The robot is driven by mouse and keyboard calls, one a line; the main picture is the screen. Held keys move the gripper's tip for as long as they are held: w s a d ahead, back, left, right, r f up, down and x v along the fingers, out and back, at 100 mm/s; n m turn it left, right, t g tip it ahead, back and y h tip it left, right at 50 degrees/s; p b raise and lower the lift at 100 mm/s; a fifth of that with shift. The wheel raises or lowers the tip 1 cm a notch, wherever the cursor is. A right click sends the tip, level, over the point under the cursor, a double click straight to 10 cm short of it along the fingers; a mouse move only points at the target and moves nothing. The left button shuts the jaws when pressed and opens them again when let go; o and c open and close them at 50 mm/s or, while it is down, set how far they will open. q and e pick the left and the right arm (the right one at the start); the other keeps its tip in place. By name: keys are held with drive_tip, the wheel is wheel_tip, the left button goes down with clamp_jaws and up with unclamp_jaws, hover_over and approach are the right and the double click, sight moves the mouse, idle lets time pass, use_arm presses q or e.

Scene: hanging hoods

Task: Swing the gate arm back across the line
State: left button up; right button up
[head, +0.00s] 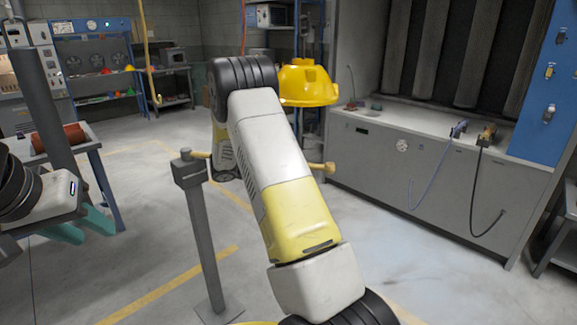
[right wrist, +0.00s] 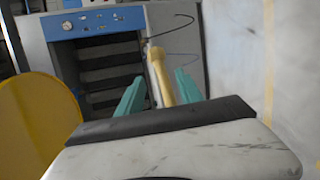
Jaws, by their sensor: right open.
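The grey gate post (head: 203,230) stands upright on a square base left of my right arm in the head view. The yellow gate arm (head: 318,168) runs sideways from the post head, and my right arm hides its middle. In the right wrist view, a pale yellow bar with a rounded end (right wrist: 160,76), apparently the gate arm, lies between the teal fingers of my open right gripper (right wrist: 158,92). Whether either finger touches it is unclear. My right gripper is hidden in the head view. My left gripper (head: 82,228) is at the left, its fingers apart and empty.
A yellow dome-shaped hood (head: 305,84) shows just beyond my right arm. A grey cabinet (head: 410,165) with dark slats above stands at the right. A workbench with a reddish roll (head: 62,138) is at the left. Yellow lines (head: 170,285) mark the mostly clear floor.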

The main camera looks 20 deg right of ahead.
drive_tip(key=shift+n+t+h, duration=0.5)
drive_tip(key=shift+t+h, duration=0.1)
drive_tip(key=shift+w+d+f, duration=0.45)
drive_tip(key=shift+w+d, duration=0.25)
drive_tip(key=shift+d, duration=0.45)
drive_tip(key=shift+w+d+f, duration=0.45)
drive_tip(key=shift+w+d, duration=0.25)
drive_tip(key=shift+d, duration=0.5)
drive_tip(key=shift+w+d+f, duration=0.45)
drive_tip(key=shift+w+d, duration=0.25)
drive_tip(key=shift+d, duration=0.45)
clamp_jaws()
